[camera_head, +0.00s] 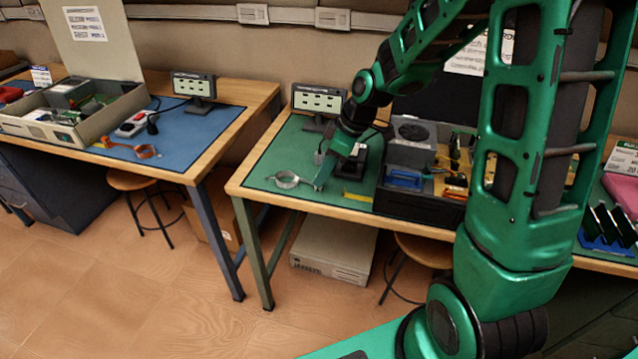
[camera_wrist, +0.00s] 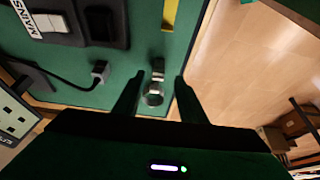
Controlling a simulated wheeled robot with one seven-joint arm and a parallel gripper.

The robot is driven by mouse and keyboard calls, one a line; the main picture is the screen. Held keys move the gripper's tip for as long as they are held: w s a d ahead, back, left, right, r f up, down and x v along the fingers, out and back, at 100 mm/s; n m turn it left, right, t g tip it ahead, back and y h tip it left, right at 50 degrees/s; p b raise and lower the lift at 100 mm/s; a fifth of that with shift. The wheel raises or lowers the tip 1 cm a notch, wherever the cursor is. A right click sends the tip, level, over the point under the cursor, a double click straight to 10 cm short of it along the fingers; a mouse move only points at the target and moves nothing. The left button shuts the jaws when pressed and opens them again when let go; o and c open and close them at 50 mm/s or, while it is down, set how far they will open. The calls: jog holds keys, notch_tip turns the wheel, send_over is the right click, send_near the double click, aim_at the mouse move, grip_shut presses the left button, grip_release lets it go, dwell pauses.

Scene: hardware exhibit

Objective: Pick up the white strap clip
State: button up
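The white strap clip (camera_head: 287,179) is a small pale loop with a short tail. It lies on the green mat near the front left of the middle table. In the wrist view it seems to be the silvery-white piece (camera_wrist: 154,90) between my two fingers. My gripper (camera_head: 321,178) reaches down just right of the clip in the head view. In the wrist view my gripper (camera_wrist: 158,77) is open, with mat showing on both sides of the piece. I cannot tell how high the fingertips are above the mat.
A black device (camera_head: 353,161) stands right of my gripper, beside a yellow strip (camera_head: 357,197). A small monitor (camera_head: 319,99) stands behind. The table's wooden front edge (camera_wrist: 200,35) is close. An orange strap (camera_head: 145,151) lies on the left table.

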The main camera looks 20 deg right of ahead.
jog(key=x, duration=0.4)
jog(key=shift+d+f, duration=0.15)
jog(key=c, duration=0.9)
